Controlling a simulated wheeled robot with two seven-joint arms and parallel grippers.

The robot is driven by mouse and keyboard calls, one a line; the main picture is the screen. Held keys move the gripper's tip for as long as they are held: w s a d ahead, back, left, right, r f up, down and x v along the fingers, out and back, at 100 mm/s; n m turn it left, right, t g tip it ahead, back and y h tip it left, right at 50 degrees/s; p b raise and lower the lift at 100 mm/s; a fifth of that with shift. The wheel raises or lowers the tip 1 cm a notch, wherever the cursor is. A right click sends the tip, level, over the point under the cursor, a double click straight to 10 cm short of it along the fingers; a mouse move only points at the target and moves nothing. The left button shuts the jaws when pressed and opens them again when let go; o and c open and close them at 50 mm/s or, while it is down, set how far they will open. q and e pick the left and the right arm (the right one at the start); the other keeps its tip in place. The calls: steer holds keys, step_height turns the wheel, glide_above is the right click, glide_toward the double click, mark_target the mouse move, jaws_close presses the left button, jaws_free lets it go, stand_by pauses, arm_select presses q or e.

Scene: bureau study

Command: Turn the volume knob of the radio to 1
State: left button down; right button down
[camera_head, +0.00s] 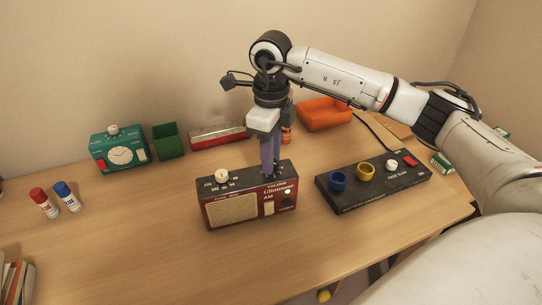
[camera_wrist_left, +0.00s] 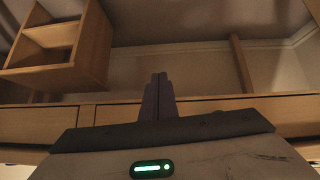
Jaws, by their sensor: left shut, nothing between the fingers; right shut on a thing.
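The dark red radio (camera_head: 257,208) stands upright on the desk, with a tan speaker grille and a pale switch on its front. A white knob (camera_head: 222,175) sits on the left of its top face, beside small printed numbers. My right gripper (camera_head: 271,174) points straight down at the right of the radio's top, next to the word VOLUME. Its purple fingers are shut on the volume knob, which they hide; I cannot read its setting. My left gripper (camera_wrist_left: 158,98) shows only in the left wrist view, shut and empty, away from the radio.
Right of the radio is a black control box (camera_head: 372,181) with blue, yellow and white knobs and a red switch. The desk's front middle is clear.

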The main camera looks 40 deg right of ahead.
steer(key=shift+r, duration=0.1)
steer(key=c, duration=1.5)
jaws_free()
steer(key=shift+r, duration=0.1)
step_height(320, 180, up, 10)
steer(key=shift+r, duration=0.1)
steer(key=shift+s, duration=0.1)
